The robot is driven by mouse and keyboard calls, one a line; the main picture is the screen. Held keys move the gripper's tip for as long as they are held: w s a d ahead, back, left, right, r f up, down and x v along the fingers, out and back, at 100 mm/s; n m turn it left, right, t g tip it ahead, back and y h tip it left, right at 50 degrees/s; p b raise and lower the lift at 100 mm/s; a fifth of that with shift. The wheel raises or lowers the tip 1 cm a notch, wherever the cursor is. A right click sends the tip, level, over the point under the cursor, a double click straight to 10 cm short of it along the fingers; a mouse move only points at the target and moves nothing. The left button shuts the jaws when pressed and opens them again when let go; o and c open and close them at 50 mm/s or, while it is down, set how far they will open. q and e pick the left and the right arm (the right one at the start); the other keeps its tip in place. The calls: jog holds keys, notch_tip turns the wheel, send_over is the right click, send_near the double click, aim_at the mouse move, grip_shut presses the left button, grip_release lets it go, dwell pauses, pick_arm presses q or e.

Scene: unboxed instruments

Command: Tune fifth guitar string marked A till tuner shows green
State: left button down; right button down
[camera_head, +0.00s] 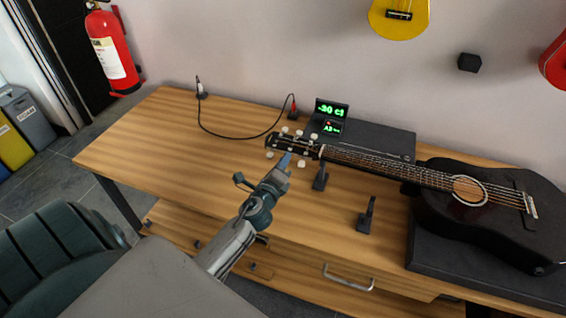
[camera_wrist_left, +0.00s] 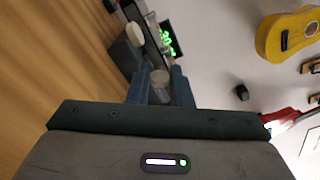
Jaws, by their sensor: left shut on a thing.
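The black acoustic guitar (camera_head: 440,208) lies on its back, its headstock (camera_head: 293,146) pointing left with several pale tuning pegs. My left gripper (camera_head: 286,163) is at the near side of the headstock. In the left wrist view its two blue fingers (camera_wrist_left: 160,88) are shut on a pale tuning peg (camera_wrist_left: 159,78). No letter on this peg is readable. The tuner (camera_head: 332,110) behind the headstock shows about -30 c in green digits, with a lower display that seems to read A2 and a small red spot. My right gripper is not in view.
The guitar neck rests above the wooden table (camera_head: 180,135) near black stands (camera_head: 367,216). A thin black cable (camera_head: 240,136) loops left of the headstock. The table's left part is mostly clear. A yellow instrument (camera_head: 398,18) hangs on the wall.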

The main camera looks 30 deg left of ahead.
pick_arm(q)
jog(key=c, duration=1.3)
grip_release()
jog(key=shift+s, duration=0.15)
jog(key=b+v, duration=0.3)
jog(key=v, duration=0.7)
jog(key=shift+s, duration=0.3)
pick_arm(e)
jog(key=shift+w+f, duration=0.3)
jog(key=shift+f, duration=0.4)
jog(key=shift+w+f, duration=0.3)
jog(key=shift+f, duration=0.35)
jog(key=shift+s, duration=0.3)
